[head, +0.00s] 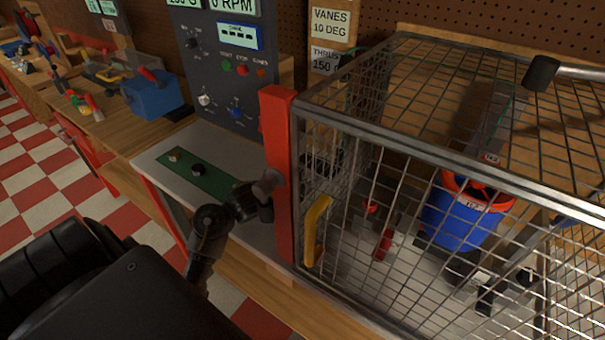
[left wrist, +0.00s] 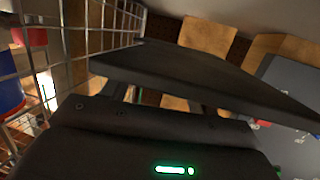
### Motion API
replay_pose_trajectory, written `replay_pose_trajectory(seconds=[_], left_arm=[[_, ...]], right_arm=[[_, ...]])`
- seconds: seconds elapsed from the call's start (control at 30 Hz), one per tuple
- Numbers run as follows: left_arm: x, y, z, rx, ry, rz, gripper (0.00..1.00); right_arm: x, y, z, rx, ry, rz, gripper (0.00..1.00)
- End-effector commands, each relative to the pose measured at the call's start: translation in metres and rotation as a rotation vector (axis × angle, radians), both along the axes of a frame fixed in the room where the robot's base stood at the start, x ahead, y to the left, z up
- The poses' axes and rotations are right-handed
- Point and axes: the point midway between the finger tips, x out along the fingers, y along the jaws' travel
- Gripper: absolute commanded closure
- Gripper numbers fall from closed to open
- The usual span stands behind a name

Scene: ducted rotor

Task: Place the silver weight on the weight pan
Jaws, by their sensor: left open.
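A small pale knobbed piece (head: 175,155), possibly the silver weight, sits on the green mat (head: 218,183) on the grey bench top. A dark knobbed piece (head: 198,170) stands beside it on the same mat. My left arm comes in from the lower left. My left gripper (head: 264,188) is in front of the bench, by the red post of the cage and apart from both pieces. It is open with nothing seen in it; its dark body fills much of the left wrist view. I cannot make out the weight pan for certain.
A wire mesh cage (head: 335,118) with a red post (head: 278,150) and yellow handle (head: 316,230) stands at the right. Inside is a blue and red ducted rotor (head: 455,215). A control panel (head: 225,75) stands behind the mat. A blue box (head: 152,95) sits farther left.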

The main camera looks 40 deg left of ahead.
Motion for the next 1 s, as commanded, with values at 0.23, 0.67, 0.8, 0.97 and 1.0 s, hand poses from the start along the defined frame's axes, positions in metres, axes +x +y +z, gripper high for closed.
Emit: replay_pose_trajectory(seconds=[0.23,0.67,0.8,0.97,1.0], left_arm=[[-0.005,0.002,0.002,0.002,0.001,0.001,0.41],[-0.086,0.015,0.018,0.005,0.003,-0.001,0.41],[-0.105,0.019,0.023,0.002,0.002,0.001,0.41],[-0.115,0.020,0.026,0.001,0.000,0.000,0.41],[-0.116,0.020,0.026,0.001,0.000,0.000,0.41]], right_arm=[[0.000,0.000,0.001,0.000,0.001,0.000,1.00],[-0.001,0.000,0.000,0.000,0.001,0.000,1.00],[-0.001,0.000,-0.001,0.000,0.001,0.000,1.00],[-0.001,0.000,-0.001,0.000,0.001,0.000,1.00],[-0.001,0.000,-0.001,0.000,0.001,0.000,1.00]])
